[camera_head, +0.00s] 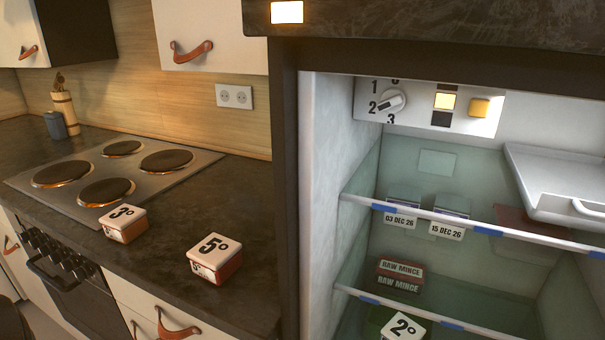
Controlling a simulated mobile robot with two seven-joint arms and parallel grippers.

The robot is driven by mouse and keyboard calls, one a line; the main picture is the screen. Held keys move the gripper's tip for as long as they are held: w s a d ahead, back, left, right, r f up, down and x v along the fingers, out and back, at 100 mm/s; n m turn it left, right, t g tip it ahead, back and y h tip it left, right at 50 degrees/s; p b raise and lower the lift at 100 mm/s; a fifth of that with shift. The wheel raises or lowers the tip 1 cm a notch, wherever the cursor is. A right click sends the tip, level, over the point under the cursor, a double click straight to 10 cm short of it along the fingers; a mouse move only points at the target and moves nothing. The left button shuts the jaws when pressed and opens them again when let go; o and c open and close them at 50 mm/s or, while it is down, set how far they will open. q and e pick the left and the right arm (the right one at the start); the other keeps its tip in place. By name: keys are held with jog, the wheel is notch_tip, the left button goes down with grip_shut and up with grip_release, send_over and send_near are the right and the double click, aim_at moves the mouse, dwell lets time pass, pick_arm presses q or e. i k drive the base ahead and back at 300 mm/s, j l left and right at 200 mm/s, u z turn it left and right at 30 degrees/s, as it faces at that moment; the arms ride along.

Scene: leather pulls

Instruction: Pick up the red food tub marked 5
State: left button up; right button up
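The red food tub marked 5 (215,258) sits on the dark worktop near its front edge. It has a white lid with a black "5°" and red sides. A similar tub marked 3 (123,223) stands to its left, nearer the hob, with a white lid and red-brown sides. Neither of my grippers shows in the head view.
An open fridge (325,160) stands at the right, with glass shelves holding dated tubs, raw mince packs (400,276) and a green tub marked 2 (403,327). The worktop behind the tubs is clear.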

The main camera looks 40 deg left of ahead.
aim_at(216, 258)
jog(key=k+u, duration=0.2)
jog(key=u, duration=0.3)
jog(key=k+u, duration=0.2)
jog(key=u, duration=0.3)
jog(key=i+l+u, duration=0.15)
jog(key=i, duration=0.25)
jog(key=l, duration=0.1)
